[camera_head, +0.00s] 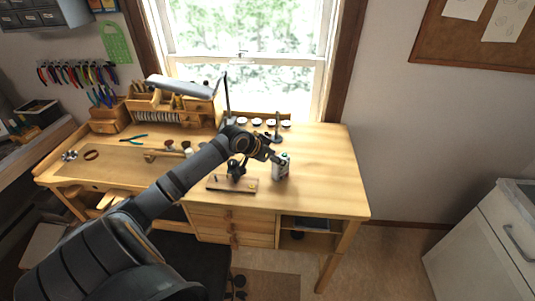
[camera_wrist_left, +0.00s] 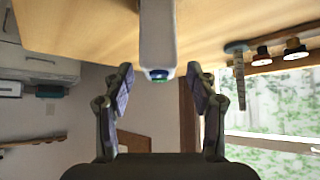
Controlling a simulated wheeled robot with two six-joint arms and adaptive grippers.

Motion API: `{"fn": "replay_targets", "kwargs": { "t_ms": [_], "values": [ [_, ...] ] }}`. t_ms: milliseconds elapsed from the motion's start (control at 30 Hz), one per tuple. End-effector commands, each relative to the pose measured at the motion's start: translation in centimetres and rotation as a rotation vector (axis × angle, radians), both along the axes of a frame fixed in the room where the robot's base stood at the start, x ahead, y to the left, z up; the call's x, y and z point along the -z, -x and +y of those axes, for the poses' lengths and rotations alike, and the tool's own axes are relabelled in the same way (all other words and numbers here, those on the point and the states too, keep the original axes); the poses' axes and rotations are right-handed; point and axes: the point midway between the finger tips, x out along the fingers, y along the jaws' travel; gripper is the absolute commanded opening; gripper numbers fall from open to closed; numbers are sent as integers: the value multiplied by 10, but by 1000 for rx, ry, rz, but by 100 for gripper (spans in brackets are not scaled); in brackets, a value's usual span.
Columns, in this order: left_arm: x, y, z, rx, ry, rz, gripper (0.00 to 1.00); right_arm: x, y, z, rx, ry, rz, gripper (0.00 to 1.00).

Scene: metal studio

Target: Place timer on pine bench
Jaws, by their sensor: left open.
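The timer (camera_head: 281,170) is a small pale-grey upright block with a dark front, on the right half of the pine bench (camera_head: 325,170). In the left wrist view, the timer (camera_wrist_left: 157,30) is a grey block with a blue-green button at its end, and its far part is cut off by the top edge. My left gripper (camera_head: 275,157) is right by the timer's upper left. The left wrist view shows this gripper (camera_wrist_left: 160,85) open, its fingers spread on either side of the button end, apart from it. My right gripper is not in view.
A wooden board (camera_head: 232,184) with a dark stand lies left of the timer. Small round pots (camera_head: 270,122) and a lamp (camera_head: 228,100) stand along the back near the window. The bench top at right is clear. A white cabinet (camera_head: 490,240) stands at lower right.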

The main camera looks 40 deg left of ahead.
Motion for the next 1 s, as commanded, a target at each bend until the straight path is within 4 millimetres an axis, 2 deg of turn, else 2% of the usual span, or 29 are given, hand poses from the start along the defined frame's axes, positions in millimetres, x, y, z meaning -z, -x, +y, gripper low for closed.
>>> {"fn": "replay_targets", "kwargs": {
  "t_ms": [200, 367, 500, 600, 800, 1000],
  "values": [
    [-23, 24, 6, 6, -10, 4, 58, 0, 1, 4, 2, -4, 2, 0],
    [-39, 36, 13, -5, -16, 2, 58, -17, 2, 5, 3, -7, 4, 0],
    [-48, 45, 10, 6, -8, 8, 58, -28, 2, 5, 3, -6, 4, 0],
    [-62, 51, 13, -4, -3, 6, 58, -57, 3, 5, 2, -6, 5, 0],
    [-68, 61, 15, -4, -2, 4, 58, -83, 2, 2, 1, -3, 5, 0],
    [-67, 64, 15, 0, 1, 1, 58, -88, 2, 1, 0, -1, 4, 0]
  ]
}}
